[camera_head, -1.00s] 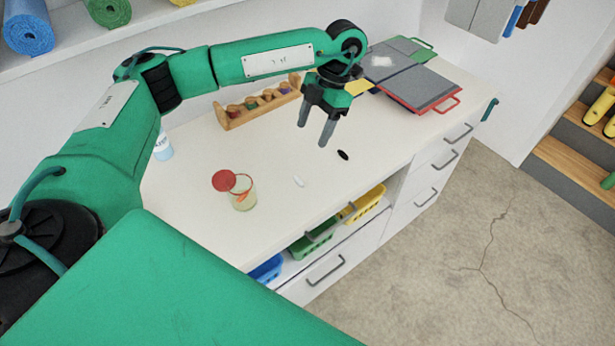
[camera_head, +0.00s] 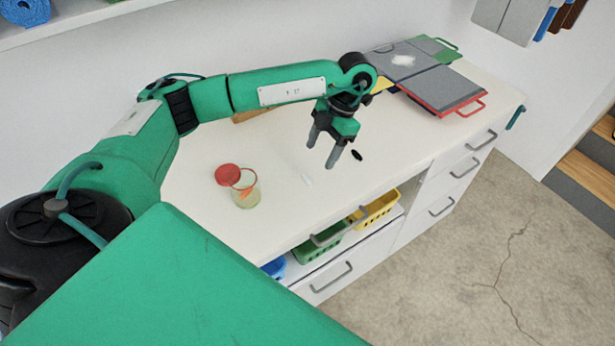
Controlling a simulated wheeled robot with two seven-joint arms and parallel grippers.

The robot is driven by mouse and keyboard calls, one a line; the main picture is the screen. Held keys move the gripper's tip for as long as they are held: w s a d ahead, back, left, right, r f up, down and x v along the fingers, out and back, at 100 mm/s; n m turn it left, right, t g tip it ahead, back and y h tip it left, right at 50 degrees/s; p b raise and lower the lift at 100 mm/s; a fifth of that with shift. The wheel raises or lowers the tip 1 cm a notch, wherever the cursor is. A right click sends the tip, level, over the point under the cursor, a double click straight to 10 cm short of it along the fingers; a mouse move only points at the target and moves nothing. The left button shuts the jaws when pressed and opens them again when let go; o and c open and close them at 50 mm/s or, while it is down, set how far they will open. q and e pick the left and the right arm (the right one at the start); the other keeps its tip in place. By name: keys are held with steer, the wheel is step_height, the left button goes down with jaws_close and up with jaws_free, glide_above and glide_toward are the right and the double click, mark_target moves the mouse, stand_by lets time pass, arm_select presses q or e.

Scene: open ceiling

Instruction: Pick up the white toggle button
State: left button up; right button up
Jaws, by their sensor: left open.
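The white toggle button (camera_head: 308,180) is a small pale oval lying on the white counter (camera_head: 262,222). A similar black toggle (camera_head: 357,155) lies farther right on the counter. My left gripper (camera_head: 322,153) is open and points down, with nothing between its fingers. In the picture its fingertips are above and to the right of the white toggle, close to the black one. The gap between fingers and counter is hard to judge. My right gripper is not in view.
A glass jar (camera_head: 246,193) with a red lid (camera_head: 228,173) beside it stands left of the toggles. Grey boards with red (camera_head: 443,88) and green frames lie at the back right. Green (camera_head: 318,247) and yellow (camera_head: 377,209) baskets sit on a shelf below the front edge.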

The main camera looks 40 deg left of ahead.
mark_target(308, 178)
arm_select(q)
steer(key=shift+x, duration=1.35)
steer(key=p+x, duration=0.2)
steer(key=x, duration=0.2)
steer(key=shift+a+f+p, duration=0.2)
steer(key=shift+f+p, duration=0.1)
steer(key=shift+f, duration=0.3)
steer(key=c, duration=1)
